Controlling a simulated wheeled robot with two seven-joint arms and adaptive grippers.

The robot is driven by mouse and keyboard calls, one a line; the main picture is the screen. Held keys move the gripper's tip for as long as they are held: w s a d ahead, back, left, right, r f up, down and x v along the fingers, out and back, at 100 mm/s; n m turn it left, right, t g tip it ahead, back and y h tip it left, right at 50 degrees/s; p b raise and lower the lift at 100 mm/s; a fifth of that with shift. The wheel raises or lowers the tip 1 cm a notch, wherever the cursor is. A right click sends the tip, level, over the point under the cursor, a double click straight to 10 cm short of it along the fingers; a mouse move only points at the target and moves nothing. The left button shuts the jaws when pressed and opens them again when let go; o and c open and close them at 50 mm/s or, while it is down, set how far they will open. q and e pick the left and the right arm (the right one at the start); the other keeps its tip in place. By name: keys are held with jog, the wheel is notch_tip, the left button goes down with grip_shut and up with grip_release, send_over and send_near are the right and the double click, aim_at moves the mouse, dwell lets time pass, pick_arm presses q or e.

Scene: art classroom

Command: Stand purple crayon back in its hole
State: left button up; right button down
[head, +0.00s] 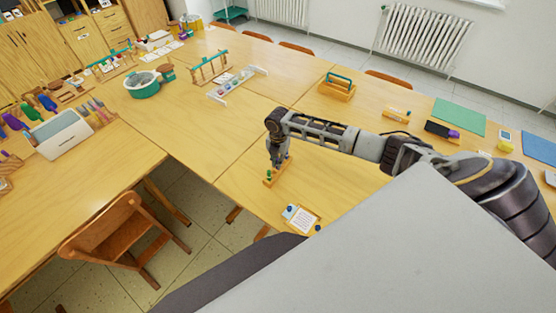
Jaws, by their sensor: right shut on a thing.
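A small wooden crayon holder (270,181) sits near the front edge of the table, with a green crayon (269,174) and other small pegs showing in it. My right gripper (277,160) points down directly over the holder. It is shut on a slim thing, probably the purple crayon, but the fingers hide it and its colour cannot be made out. I cannot tell whether the held thing touches the holder. My left gripper is not in view.
A white card with a clip (301,218) lies just in front of the holder. A wooden caddy with a teal handle (337,87) stands behind my right arm. A dark block with a purple end (442,131) lies to the right. The tabletop left of the holder is clear.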

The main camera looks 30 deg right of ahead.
dwell(0.3)
jog(key=c, duration=1.4)
grip_release()
jog(key=shift+c, duration=0.2)
jog(key=shift+o, duration=0.5)
jog(key=shift+o, duration=0.7)
jog(key=shift+r, duration=0.1)
jog(key=shift+r+p, duration=1.9)
jog(key=shift+p, duration=0.05)
jog(key=shift+r, duration=1)
